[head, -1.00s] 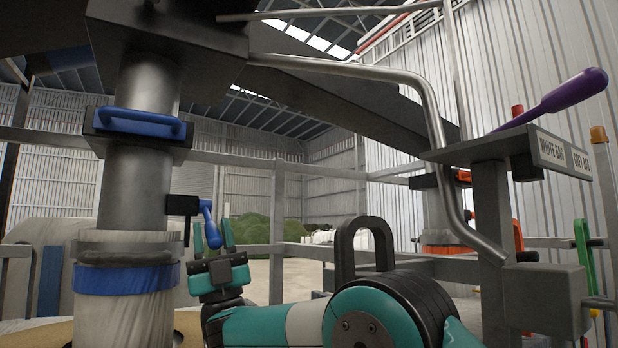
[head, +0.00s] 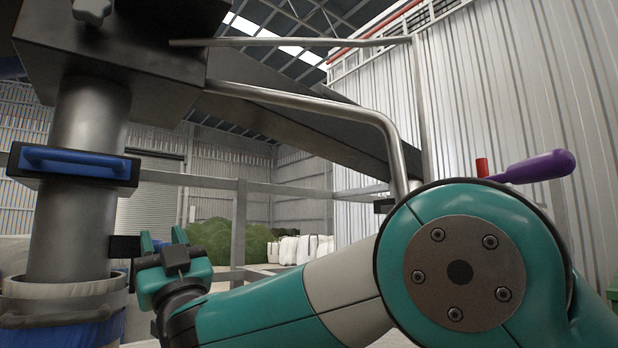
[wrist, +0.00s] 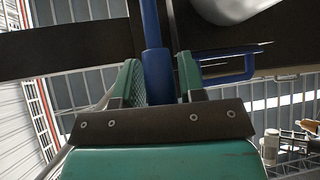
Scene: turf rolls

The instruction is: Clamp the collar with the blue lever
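The blue lever (wrist: 157,70) stands between my gripper's two fingers in the wrist view and fills the gap between them. In the head view only a little blue of it shows at my gripper (head: 164,240); the rest is hidden. My gripper appears shut on the lever. A black block (head: 124,247) juts from the right of the grey post (head: 75,225), just left of my gripper. Higher up, a black collar (head: 115,182) with a blue handle (head: 75,161) surrounds the post; the handle also shows in the wrist view (wrist: 240,73).
A bent steel pipe (head: 320,104) and a dark overhead housing (head: 110,60) lie above my arm. A purple-handled lever (head: 540,167) is at the right. A blue band (head: 65,335) wraps the post's lower part. Metal rails (head: 238,225) and white bags (head: 300,250) stand behind.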

